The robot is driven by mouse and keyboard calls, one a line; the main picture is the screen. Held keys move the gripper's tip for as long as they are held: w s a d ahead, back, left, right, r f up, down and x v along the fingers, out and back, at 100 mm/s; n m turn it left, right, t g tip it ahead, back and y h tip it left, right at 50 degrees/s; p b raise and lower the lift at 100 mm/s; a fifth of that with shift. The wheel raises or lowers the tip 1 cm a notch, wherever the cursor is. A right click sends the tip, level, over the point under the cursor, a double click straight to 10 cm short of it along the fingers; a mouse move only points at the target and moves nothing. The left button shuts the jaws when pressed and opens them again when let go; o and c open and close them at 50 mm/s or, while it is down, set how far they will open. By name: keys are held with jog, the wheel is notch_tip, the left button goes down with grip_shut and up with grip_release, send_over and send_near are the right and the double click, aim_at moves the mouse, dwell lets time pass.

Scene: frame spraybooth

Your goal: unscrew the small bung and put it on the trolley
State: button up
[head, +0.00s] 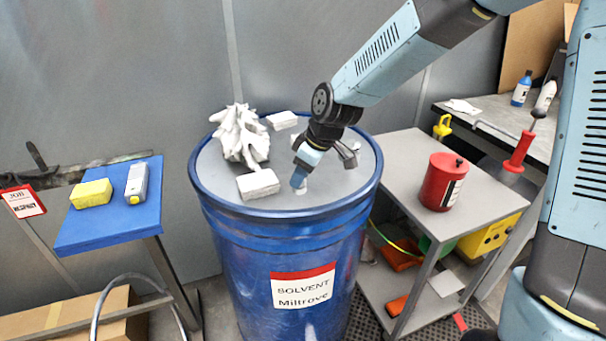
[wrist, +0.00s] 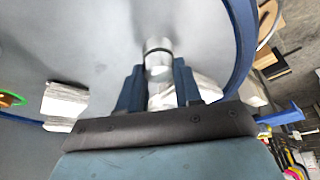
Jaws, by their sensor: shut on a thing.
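A blue drum (head: 220,250) labelled SOLVENT stands in the middle of the head view, with a grey lid. My gripper (head: 299,186) is over the front right part of the lid, pointing down. It is shut on the small bung (head: 301,188), a small pale cylinder low at the lid. In the wrist view the bung (wrist: 158,58) shows between and just beyond the two blue fingers (wrist: 158,88). I cannot tell whether it is still seated in the lid. The trolley (head: 397,165) stands right of the drum, its grey top mostly bare.
On the lid are a crumpled white rag (head: 240,138) and white blocks (head: 258,184). A red can (head: 443,182) stands on the trolley's right side. A blue side table (head: 110,225) with a yellow sponge (head: 91,194) is left. A grey bench (head: 490,110) is behind the trolley.

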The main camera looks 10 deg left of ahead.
jog(key=n+g, duration=0.1)
jog(key=n, duration=0.3)
jog(key=shift+w+n+g, duration=0.1)
jog(key=shift+n+g, duration=0.2)
jog(key=shift+g, duration=0.1)
jog(key=o, duration=0.7)
jog(key=m+t, duration=0.1)
jog(key=m, duration=0.1)
jog(key=shift+m, duration=0.3)
jog(key=shift+s+a+m+t, duration=0.15)
jog(key=shift+m+t, duration=0.2)
jog(key=shift+m, duration=0.6)
jog(key=shift+s+d+m+t, duration=0.1)
jog(key=shift+m+t, duration=0.25)
jog(key=shift+m, duration=0.6)
jog(key=shift+m+t+h, duration=0.3)
jog(key=shift+m+t, duration=0.2)
jog(key=shift+m, duration=0.8)
